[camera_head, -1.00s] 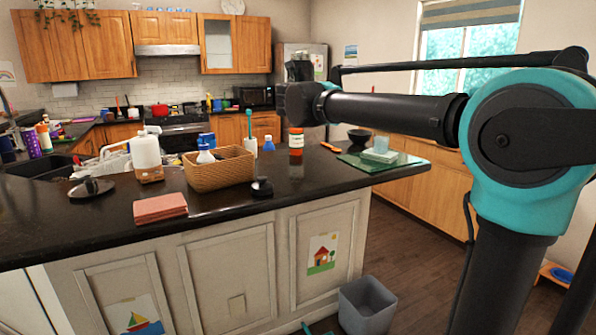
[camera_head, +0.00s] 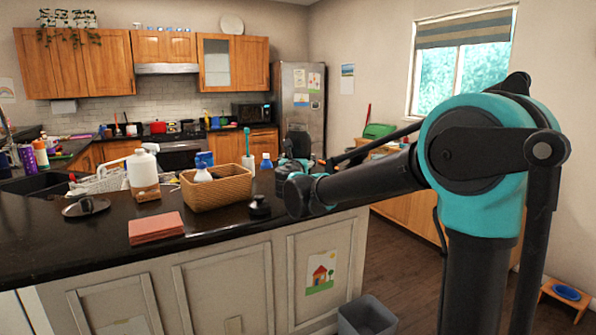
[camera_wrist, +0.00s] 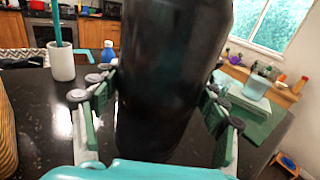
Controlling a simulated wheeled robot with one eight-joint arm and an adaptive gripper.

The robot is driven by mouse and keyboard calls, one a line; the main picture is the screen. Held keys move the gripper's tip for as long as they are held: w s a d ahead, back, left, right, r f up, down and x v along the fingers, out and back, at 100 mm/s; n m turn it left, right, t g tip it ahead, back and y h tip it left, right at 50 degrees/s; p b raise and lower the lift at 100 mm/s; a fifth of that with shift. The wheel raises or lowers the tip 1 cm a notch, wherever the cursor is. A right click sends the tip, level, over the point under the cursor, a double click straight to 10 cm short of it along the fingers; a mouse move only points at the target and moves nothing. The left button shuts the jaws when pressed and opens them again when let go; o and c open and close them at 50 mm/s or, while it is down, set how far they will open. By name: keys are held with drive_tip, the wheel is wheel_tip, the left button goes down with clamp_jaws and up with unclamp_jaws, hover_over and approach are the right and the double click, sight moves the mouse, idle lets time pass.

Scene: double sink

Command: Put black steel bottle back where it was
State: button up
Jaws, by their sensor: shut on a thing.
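The black steel bottle (camera_wrist: 172,75) fills the middle of the wrist view, upright or nearly so, with its top cut off by the frame. My gripper (camera_wrist: 160,95) is shut on it, with fingers on both sides of its body. The bottle is over the dark countertop (camera_wrist: 50,125); I cannot tell whether its base touches.
A white cup with a teal brush (camera_wrist: 61,62) and a blue bottle (camera_wrist: 108,52) stand left of the held bottle. A green board (camera_wrist: 250,120) with a light box (camera_wrist: 257,86) lies to the right. The wicker basket (camera_head: 216,190) and small black object (camera_head: 259,207) are left of my arm.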

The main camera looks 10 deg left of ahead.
drive_tip(key=shift+f, duration=1.95)
drive_tip(key=o, duration=1.9)
drive_tip(key=shift+f, duration=0.15)
